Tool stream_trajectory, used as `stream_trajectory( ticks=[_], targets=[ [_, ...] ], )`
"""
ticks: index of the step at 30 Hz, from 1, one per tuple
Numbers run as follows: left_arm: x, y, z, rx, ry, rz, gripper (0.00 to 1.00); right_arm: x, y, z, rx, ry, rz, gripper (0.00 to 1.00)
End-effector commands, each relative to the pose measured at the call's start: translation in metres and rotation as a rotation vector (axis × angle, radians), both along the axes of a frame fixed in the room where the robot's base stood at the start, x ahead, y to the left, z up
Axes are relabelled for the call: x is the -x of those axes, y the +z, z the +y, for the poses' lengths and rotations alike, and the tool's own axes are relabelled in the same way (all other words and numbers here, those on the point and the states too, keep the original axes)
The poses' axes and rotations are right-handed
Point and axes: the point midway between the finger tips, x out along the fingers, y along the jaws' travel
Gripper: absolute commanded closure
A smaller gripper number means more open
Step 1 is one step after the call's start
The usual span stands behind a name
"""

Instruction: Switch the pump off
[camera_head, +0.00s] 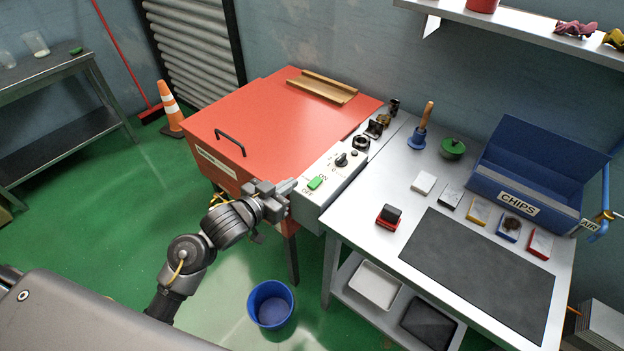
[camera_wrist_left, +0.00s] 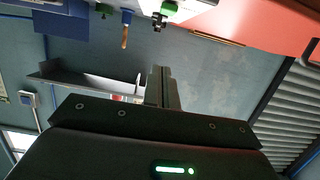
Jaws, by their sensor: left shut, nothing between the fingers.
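A grey control box (camera_head: 335,172) runs along the right side of the red cabinet. A green switch (camera_head: 315,183) sits at its near end, with ON printed on its far side and OFF on its near side. My left gripper (camera_head: 289,186) is shut and empty, with its fingertips just left of the green switch; whether they touch the box cannot be told. In the left wrist view, its shut fingers (camera_wrist_left: 161,86) point up towards the green switch (camera_wrist_left: 168,9), apart from it in the picture. My right gripper is not in view.
A black knob (camera_head: 341,160) and other controls sit farther along the box. The red cabinet (camera_head: 285,115) is on the left. The grey workbench (camera_head: 345,221) on the right holds small trays and a blue chip bin (camera_head: 480,182). A blue bucket (camera_head: 271,304) stands below.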

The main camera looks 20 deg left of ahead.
Motion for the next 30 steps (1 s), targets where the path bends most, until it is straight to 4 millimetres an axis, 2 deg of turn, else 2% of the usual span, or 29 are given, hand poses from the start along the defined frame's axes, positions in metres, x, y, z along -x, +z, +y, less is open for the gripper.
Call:
stream_trajectory(
  ticks=[4,8,19,24,30],
  targets=[
    [-0.007,-0.001,-0.003,0.004,0.001,0.001,1.00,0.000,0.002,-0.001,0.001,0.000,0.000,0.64],
    [-0.024,-0.005,-0.009,0.005,0.002,0.002,1.00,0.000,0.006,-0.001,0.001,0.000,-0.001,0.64],
    [-0.092,-0.022,-0.037,0.004,0.001,0.001,1.00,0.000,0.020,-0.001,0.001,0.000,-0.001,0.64],
    [-0.090,-0.049,-0.036,0.001,0.001,0.005,1.00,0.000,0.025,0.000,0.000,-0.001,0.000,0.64],
    [-0.090,-0.063,-0.036,0.001,0.001,0.002,1.00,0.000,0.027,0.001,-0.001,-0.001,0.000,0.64]
  ],
)
